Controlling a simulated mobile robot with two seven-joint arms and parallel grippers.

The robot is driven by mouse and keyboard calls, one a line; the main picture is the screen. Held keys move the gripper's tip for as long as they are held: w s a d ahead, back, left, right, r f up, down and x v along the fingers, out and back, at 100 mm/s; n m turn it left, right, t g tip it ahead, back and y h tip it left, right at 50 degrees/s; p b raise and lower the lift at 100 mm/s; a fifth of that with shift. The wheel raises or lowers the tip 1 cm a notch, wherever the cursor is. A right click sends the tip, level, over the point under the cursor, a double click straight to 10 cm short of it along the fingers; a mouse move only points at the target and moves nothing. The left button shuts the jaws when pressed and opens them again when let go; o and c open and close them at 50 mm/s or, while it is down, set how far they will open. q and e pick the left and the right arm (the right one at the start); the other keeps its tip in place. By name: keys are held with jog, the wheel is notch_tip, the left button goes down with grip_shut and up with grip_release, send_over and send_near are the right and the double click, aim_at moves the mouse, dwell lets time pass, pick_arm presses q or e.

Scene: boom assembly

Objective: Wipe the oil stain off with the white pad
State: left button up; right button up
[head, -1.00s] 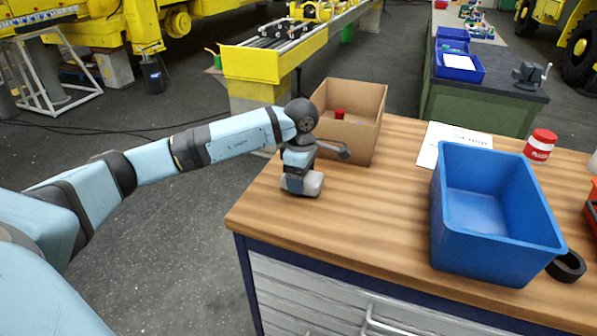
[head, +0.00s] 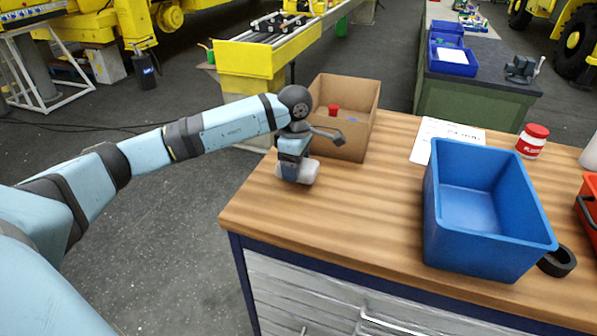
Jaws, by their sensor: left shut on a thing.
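The white pad (head: 309,171) is at the left part of the wooden workbench, partly hidden by my left gripper. My left gripper (head: 293,172) is shut on the pad and points down, with the pad at or just above the bench top; I cannot tell if it touches. No oil stain shows on the visible wood; the gripper and pad hide a small patch below them. My right gripper is not in view.
A cardboard box (head: 346,138) with a red object inside stands just behind my left gripper. A blue bin (head: 488,256), a paper sheet (head: 425,141), a red-and-white jar (head: 532,141) and a black tape roll (head: 558,262) are to the right. The bench (head: 360,212) between gripper and bin is clear.

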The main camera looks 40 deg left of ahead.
pick_arm(q)
jog(key=shift+s+d+r+p, duration=0.1)
jog(key=shift+s+r+p, duration=0.1)
jog(key=shift+r, duration=0.35)
jog(key=shift+s+r+p, duration=0.1)
jog(key=shift+r+p, duration=0.05)
jog(key=shift+r, duration=0.75)
jog(key=shift+w+r+p, duration=0.1)
jog(key=shift+r+p, duration=0.4)
jog(key=shift+r, duration=0.1)
jog(key=shift+r+p, duration=0.35)
jog(key=shift+r, duration=0.55)
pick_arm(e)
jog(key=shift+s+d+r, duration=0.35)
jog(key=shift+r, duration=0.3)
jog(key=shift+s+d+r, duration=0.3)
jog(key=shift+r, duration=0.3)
pick_arm(q)
jog(key=shift+f, duration=0.1)
